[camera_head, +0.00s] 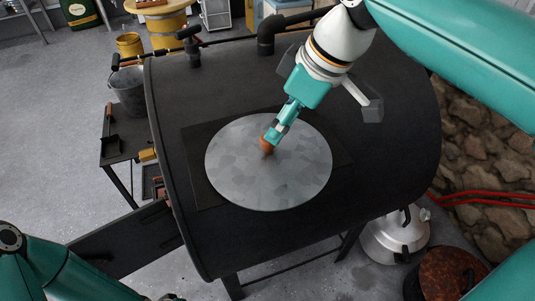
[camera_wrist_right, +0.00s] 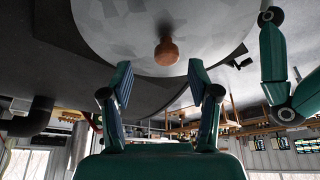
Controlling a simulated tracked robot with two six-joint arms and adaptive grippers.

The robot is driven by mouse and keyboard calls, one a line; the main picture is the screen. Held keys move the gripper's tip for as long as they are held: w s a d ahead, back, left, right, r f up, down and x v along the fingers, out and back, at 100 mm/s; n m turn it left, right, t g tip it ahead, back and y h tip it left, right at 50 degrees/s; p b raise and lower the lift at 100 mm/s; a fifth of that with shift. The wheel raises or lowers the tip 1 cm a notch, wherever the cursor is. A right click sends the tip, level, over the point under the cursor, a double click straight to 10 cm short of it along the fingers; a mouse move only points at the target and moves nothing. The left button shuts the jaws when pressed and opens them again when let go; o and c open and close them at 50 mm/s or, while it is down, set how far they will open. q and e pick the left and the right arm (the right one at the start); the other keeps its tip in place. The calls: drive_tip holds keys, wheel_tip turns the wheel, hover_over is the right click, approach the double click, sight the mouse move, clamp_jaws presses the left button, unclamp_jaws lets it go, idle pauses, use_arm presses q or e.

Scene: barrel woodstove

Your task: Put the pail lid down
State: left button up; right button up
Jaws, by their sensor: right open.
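The pail lid (camera_head: 235,170) is a round, mottled grey metal disc with a brown wooden knob (camera_head: 266,144). It lies knob up on the dark flat plate on top of the barrel stove. My right gripper (camera_head: 273,135) is at the knob in the head view. In the right wrist view, its two fingers (camera_wrist_right: 160,80) are spread apart, with the knob (camera_wrist_right: 166,52) just beyond and between the tips; the lid (camera_wrist_right: 105,25) fills the top of that view. My left arm shows at the lower left, but its gripper is not visible.
The black barrel stove (camera_head: 385,150) fills the middle. A grey pail (camera_head: 129,92) stands at the left near a side shelf (camera_head: 118,152). A silver kettle (camera_head: 394,238) and a rusty pot (camera_head: 446,275) are at lower right.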

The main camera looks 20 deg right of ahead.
sight(269, 148)
drive_tip(key=x, duration=0.4)
drive_tip(key=shift+s+a+f, duration=0.1)
drive_tip(key=shift+s+a, duration=0.05)
drive_tip(key=shift+a, duration=0.3)
drive_tip(key=shift+w+a+f, duration=0.1)
drive_tip(key=shift+w+f, duration=0.1)
drive_tip(key=shift+f, duration=0.3)
clamp_jaws()
